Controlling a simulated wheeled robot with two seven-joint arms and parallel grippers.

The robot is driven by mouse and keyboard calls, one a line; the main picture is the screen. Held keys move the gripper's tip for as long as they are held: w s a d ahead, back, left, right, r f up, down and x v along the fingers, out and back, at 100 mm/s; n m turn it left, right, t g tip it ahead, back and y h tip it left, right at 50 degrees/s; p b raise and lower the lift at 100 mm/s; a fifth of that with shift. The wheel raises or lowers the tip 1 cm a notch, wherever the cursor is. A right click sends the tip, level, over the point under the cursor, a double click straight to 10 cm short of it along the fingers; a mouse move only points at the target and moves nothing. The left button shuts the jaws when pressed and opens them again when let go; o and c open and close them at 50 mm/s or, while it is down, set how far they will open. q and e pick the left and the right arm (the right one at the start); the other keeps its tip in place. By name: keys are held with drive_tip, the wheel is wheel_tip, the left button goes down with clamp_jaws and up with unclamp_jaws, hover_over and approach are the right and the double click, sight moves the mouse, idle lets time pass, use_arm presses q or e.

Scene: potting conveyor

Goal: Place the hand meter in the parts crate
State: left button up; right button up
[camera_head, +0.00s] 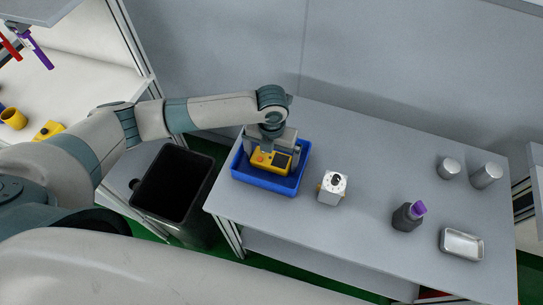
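The yellow hand meter (265,168), with a dark screen and an orange button, is inside the blue parts crate (264,188) on the grey table. My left gripper (269,150) points down over the crate, with one finger at each side of the meter. The fingers are about as far apart as the meter is wide. I cannot tell whether they press on it or stand just clear. The meter's underside is hidden, so I cannot tell whether it rests on the crate floor. My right gripper is not in view.
A white box-shaped item (332,188) stands right of the crate. Farther right are a dark bottle with a purple top (407,216), a metal tray (462,244) and two metal cylinders (486,176). A black bin (172,187) stands left of the table.

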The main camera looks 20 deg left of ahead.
sight(271, 159)
use_arm(q)
drive_tip(key=shift+r, duration=0.15)
wheel_tip(271, 159, up, 12)
drive_tip(key=b, duration=0.3)
idle(0.7)
